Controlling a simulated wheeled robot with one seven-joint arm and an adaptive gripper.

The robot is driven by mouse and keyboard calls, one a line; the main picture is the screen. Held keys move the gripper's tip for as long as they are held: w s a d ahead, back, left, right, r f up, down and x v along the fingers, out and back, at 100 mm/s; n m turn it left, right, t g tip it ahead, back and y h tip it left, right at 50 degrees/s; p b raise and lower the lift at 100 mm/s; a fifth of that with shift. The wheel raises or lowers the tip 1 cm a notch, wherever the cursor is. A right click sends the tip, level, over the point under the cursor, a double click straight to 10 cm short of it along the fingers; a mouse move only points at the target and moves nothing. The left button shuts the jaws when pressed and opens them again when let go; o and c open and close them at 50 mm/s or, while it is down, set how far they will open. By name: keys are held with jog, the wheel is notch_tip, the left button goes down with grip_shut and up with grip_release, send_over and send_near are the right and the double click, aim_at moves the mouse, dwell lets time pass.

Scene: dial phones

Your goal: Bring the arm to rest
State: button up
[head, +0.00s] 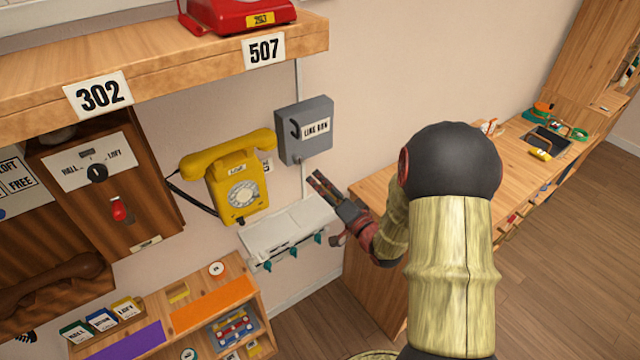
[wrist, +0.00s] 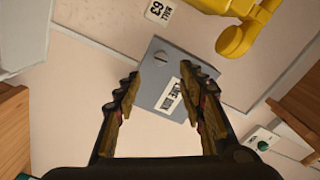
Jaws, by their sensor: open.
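My gripper (head: 328,190) is in front of the wall, just below the grey LINE box (head: 305,130) in the head view. In the wrist view my gripper (wrist: 160,105) has its two fingers spread wide with nothing between them. The LINE box (wrist: 172,80) shows beyond and between the fingertips, with a knob and a label on its face. My arm reaches in from the lower right of the head view, with a dark round joint and a pale patterned link.
A yellow dial phone (head: 238,180) hangs left of the box. A white panel with green knobs (head: 288,232) sits below my gripper. A shelf marked 302 and 507 (head: 180,62) juts out at upper left. A wooden bench (head: 375,290) runs along the right.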

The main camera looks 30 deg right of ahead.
dwell(0.3)
jog(key=s+d+f+n+g+h, duration=0.1)
jog(key=s+d+f+g, duration=0.15)
jog(key=f, duration=0.35)
jog(key=s+d+f+n+g+h, duration=0.1)
jog(key=s+d+f+g+h, duration=0.1)
jog(key=f+g, duration=0.35)
jog(key=s+f+n+g, duration=0.1)
jog(key=s+n+g, duration=0.25)
jog(key=s, duration=0.55)
jog(key=s+a+r+n, duration=0.2)
jog(key=s+a+r, duration=0.2)
jog(key=a+r, duration=0.4)
jog(key=s+a+r+n+y+b, duration=0.1)
jog(key=s+a+r, duration=0.3)
jog(key=a+r, duration=0.4)
jog(key=s+a+r+n+y, duration=0.1)
jog(key=s+a+r+n, duration=0.2)
jog(key=s+a+r, duration=0.2)
jog(key=a+r+g, duration=0.1)
jog(key=a+r, duration=0.2)
